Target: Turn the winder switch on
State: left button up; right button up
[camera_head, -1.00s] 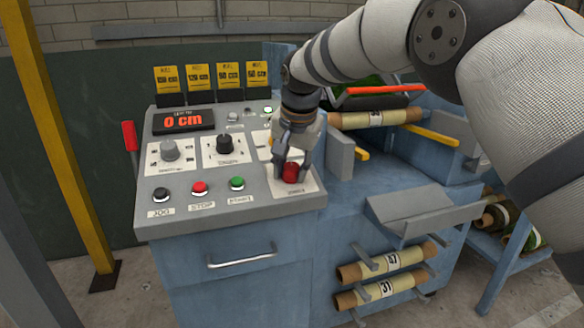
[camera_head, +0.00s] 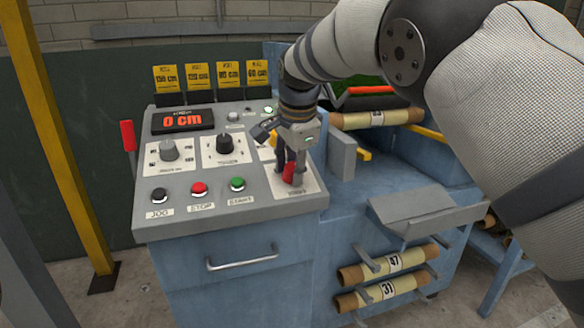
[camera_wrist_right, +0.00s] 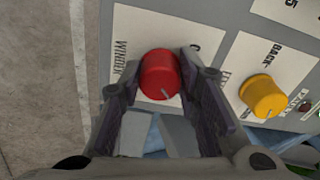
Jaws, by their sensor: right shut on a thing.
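The winder switch is a red knob (camera_head: 289,173) on a white label plate at the right front corner of the grey control panel (camera_head: 255,205). It also shows in the right wrist view (camera_wrist_right: 159,72), beside the printed word WINDER, with a pale pointer line on its face. My right gripper (camera_head: 289,178) comes down from above and is shut on the red knob. In the wrist view its two fingers (camera_wrist_right: 157,90) lie on either side of the knob. The fingers hide part of the knob and its label. My left gripper is not in view.
A yellow knob (camera_wrist_right: 263,96) sits close to the red one. Grey (camera_head: 169,150) and black (camera_head: 225,144) knobs and JOG, STOP and START buttons (camera_head: 237,184) lie to the left. The display (camera_head: 183,120) reads 0 cm. An upright grey plate (camera_head: 342,156) stands right of the gripper.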

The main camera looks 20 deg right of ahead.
jog(key=shift+f, duration=0.1)
dwell(0.4)
jog(key=o, duration=1.1)
jog(key=shift+o, duration=0.2)
jog(key=v, duration=1.2)
